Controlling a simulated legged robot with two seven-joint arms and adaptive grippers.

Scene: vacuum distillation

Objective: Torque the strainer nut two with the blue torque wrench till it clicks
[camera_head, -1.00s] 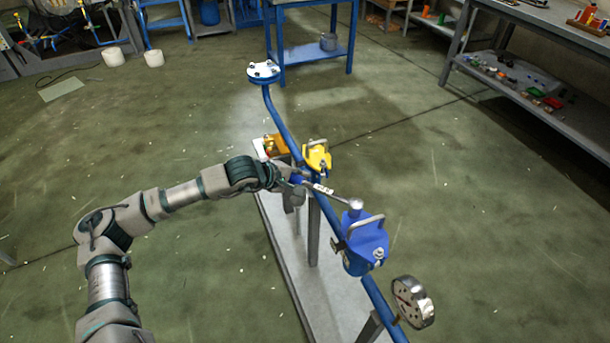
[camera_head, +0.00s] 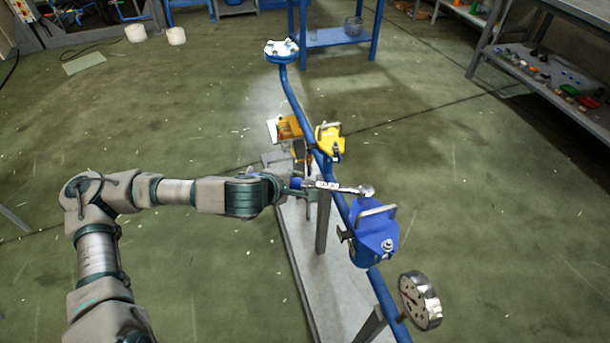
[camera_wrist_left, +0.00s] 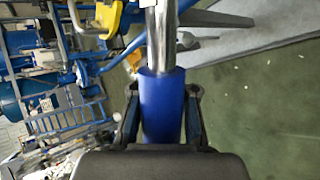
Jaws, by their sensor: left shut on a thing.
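My left gripper (camera_head: 292,190) is shut on the blue handle of the torque wrench (camera_head: 335,186). In the left wrist view the blue grip (camera_wrist_left: 162,105) sits between the two fingers, with the silver shaft running up out of the picture. The wrench lies about level, its round head (camera_head: 366,191) at the top of the blue strainer (camera_head: 373,232), near the strainer's bracket. I cannot tell whether the head is seated on a nut. A bolt (camera_head: 387,245) shows on the strainer's front. Which nut is number two cannot be told. My right gripper is not in view.
The blue pipe (camera_head: 296,108) runs from a flange (camera_head: 281,48) past a yellow valve body (camera_head: 329,139) to a pressure gauge (camera_head: 420,301). A grey base plate (camera_head: 300,262) lies below. Open floor surrounds the rig; shelves (camera_head: 550,80) stand at right.

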